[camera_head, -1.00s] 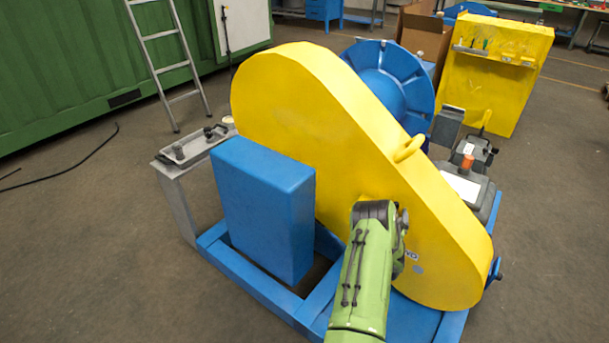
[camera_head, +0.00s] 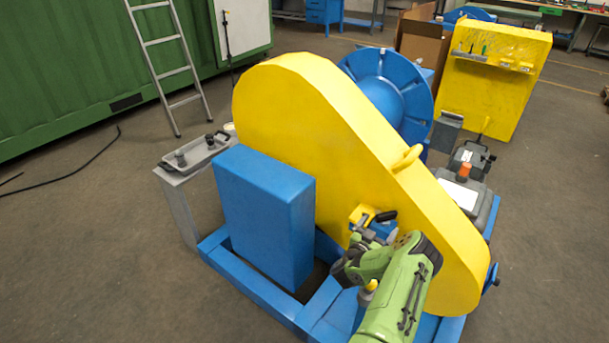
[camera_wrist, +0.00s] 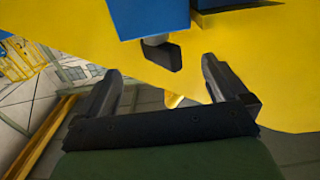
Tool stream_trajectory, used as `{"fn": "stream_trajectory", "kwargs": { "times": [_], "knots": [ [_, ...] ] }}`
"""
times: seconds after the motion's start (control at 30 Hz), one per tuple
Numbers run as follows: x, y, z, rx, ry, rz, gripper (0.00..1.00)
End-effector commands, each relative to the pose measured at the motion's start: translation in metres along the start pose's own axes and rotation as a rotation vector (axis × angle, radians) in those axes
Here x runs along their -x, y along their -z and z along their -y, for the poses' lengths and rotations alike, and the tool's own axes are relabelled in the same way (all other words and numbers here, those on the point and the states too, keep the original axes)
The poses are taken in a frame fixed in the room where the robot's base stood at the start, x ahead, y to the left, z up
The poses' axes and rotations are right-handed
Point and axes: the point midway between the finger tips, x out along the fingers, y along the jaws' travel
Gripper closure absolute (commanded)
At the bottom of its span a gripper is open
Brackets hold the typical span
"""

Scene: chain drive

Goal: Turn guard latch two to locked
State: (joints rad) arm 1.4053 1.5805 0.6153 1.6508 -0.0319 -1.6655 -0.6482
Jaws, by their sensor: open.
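The big yellow guard (camera_head: 300,115) stands upright on a blue frame. A latch with a blue block (camera_head: 384,229) and a black handle (camera_head: 386,216) sits on its near face; I see no number on it. In the wrist view a blue block (camera_wrist: 150,18) shows at the top, with a dark handle (camera_wrist: 162,56) hanging below it. My gripper (camera_wrist: 168,82) is open and empty. The dark handle lies ahead of the gap between its fingers, with no clear contact. In the head view my gripper (camera_head: 366,238) is close beside the latch and partly hidden by my wrist.
A blue box (camera_head: 262,215) stands left of my arm on the blue frame (camera_head: 260,290). A grey tray (camera_head: 195,152) stands at the left. The floor in front left is clear.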

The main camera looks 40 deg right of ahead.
Motion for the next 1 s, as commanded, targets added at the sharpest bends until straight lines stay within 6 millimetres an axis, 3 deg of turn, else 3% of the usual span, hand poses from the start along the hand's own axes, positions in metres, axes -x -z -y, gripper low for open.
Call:
{"fn": "stream_trajectory", "kwargs": {
  "times": [0.4, 0.9, 1.0],
  "knots": [
    [0.097, 0.006, 0.001, 0.000, 0.003, 0.007, 0.00],
    [0.119, 0.008, 0.000, 0.001, 0.003, 0.002, 0.00],
    [0.107, 0.014, 0.019, -0.011, 0.063, 0.008, 0.00]
  ]
}}
